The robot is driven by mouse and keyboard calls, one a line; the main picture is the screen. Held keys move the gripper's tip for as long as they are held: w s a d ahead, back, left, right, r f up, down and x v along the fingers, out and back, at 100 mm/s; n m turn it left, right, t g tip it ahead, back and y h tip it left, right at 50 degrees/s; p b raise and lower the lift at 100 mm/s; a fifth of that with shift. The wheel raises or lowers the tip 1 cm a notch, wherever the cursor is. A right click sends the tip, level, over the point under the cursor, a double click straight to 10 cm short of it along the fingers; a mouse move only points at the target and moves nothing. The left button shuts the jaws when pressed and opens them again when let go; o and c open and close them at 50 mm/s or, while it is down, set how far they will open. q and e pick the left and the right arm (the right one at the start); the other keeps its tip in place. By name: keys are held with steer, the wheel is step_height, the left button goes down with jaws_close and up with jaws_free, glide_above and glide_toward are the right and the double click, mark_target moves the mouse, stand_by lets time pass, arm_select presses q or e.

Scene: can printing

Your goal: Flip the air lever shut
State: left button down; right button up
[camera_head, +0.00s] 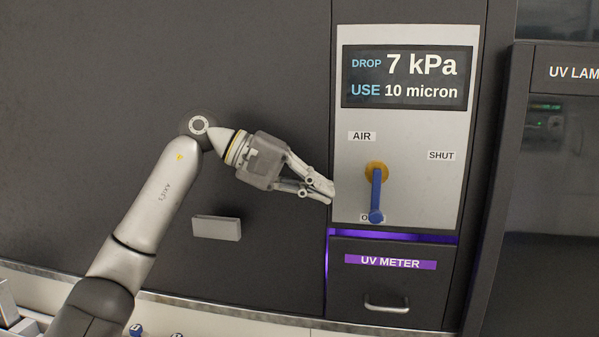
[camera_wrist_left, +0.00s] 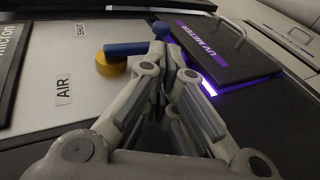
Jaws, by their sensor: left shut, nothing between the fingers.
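The air lever (camera_head: 376,195) is a blue handle on a round orange hub (camera_head: 376,171), set on the light panel (camera_head: 420,190). It hangs down, its knob end covering part of a label below, while the SHUT label (camera_head: 441,155) is up to the right. My left gripper (camera_head: 331,190) is shut and empty, at the panel's left edge, left of the lever and apart from it in the head view. In the left wrist view the blue lever (camera_wrist_left: 128,48) and orange hub (camera_wrist_left: 110,64) show just beyond the fingertips (camera_wrist_left: 160,50). My right gripper is not in view.
A display (camera_head: 405,77) above reads DROP 7 kPa, USE 10 micron. Below the lever is a UV METER drawer (camera_head: 390,285) with a handle (camera_head: 387,304) and a purple glow along its top. A grey block-like handle (camera_head: 217,228) is on the dark wall at left.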

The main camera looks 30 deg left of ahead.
mark_target(376, 196)
arm_select(q)
steer(key=p+x, duration=0.2)
steer(key=x, duration=0.4)
steer(key=shift+d+r, duration=0.1)
steer(key=shift+w+d+f, duration=0.25)
steer(key=shift+d+f, duration=0.1)
steer(key=shift+d, duration=0.1)
